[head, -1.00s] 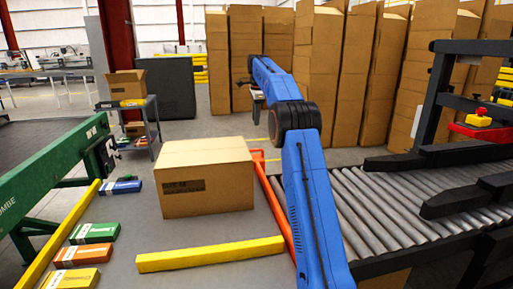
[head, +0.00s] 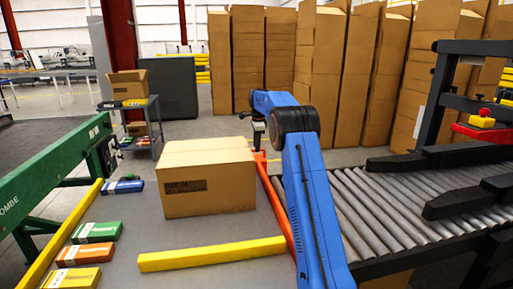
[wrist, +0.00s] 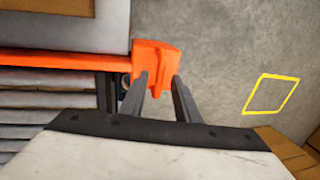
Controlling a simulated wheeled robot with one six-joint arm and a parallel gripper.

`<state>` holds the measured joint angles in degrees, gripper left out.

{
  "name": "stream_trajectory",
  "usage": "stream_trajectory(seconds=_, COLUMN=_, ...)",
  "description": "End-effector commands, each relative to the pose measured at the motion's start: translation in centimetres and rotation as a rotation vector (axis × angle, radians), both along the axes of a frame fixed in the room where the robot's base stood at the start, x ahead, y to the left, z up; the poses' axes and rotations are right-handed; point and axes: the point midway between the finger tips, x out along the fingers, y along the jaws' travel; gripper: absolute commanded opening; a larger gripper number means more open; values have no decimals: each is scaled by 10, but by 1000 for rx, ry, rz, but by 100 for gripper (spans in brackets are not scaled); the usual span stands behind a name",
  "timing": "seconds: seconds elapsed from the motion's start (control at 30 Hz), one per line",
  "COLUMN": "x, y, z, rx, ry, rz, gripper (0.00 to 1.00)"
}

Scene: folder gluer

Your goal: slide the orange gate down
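The orange gate (head: 279,205) is a long bar between the grey table and the roller conveyor. Its far end (head: 260,157) is raised just right of the cardboard box. In the wrist view the gate's end block (wrist: 155,62) shows with a short tab pointing toward my gripper. My gripper (wrist: 159,80) has its two fingers apart, one on each side of the tab; contact cannot be told. In the head view my gripper (head: 258,140) points down over the gate's far end, its tips partly hidden by the box.
A cardboard box (head: 208,185) stands on the grey table beside the gate. A yellow bar (head: 212,254) lies in front of it. The roller conveyor (head: 385,205) is on the right, with black machine arms (head: 440,157) over it. Small coloured cartons (head: 97,232) lie at left.

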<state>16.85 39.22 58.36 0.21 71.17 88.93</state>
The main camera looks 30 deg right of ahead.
Motion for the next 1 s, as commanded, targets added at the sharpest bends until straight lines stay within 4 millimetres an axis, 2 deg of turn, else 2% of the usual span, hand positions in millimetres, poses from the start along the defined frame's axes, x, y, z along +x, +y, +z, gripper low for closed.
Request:
stream_trajectory(seconds=0.17, x=2, y=0, z=-11, rx=0, ry=1, rz=0, gripper=29)
stream_trajectory(seconds=0.47, x=2, y=-1, z=-12, rx=0, ry=0, rz=0, gripper=29)
stream_trajectory(seconds=0.5, x=2, y=-1, z=-12, rx=0, ry=0, rz=0, gripper=20)
stream_trajectory(seconds=0.6, x=2, y=-1, z=-12, rx=0, ry=0, rz=0, gripper=0)
stream_trajectory(seconds=0.8, x=2, y=-1, z=-15, rx=0, ry=1, rz=0, gripper=0)
stream_trajectory(seconds=1.0, x=1, y=0, z=-51, rx=1, ry=5, rz=0, gripper=0)
